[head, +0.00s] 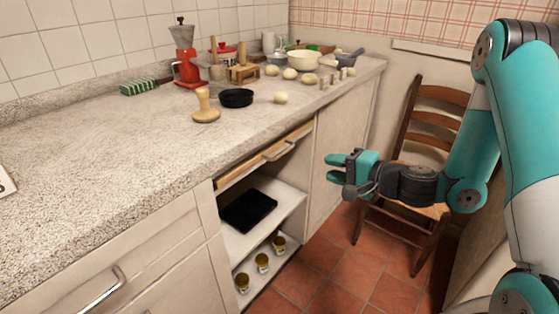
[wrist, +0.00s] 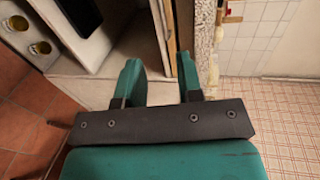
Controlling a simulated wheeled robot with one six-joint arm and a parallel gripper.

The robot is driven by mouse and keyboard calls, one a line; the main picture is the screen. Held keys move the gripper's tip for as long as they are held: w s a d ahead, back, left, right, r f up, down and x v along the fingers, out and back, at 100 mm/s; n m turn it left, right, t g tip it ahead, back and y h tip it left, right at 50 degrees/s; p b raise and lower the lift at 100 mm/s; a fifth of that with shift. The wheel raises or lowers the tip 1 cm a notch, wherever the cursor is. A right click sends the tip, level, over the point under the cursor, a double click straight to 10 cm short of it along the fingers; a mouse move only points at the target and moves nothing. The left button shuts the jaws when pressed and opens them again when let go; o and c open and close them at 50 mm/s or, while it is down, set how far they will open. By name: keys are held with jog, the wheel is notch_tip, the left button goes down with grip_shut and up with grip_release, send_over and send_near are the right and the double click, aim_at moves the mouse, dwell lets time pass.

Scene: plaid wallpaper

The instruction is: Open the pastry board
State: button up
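The pastry board (head: 265,160) is a flat wooden front with a pale handle (head: 281,150), set just under the counter top above an open shelf space. It looks pushed in. In the wrist view a narrow wooden edge, likely the board (wrist: 171,35), runs upright beside the counter edge, beyond my fingers. My gripper (head: 331,168) is in front of the cabinet, to the right of and a little below the handle, apart from it. In the wrist view my gripper (wrist: 160,76) has its two teal fingers apart with nothing between them.
The speckled counter (head: 110,165) holds a black bowl (head: 236,98), a wooden press (head: 205,107), a red grinder (head: 186,60) and several dough balls. A black tray (head: 249,210) and jars (head: 262,262) sit on the shelves below. A wooden chair (head: 425,160) stands behind my arm.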

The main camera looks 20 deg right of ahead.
jog(key=p, duration=0.6)
send_near(279, 156)
jog(key=w, duration=0.2)
jog(key=x, duration=0.8)
jog(key=shift+a+f, duration=0.35)
jog(key=shift+a, duration=0.15)
grip_shut()
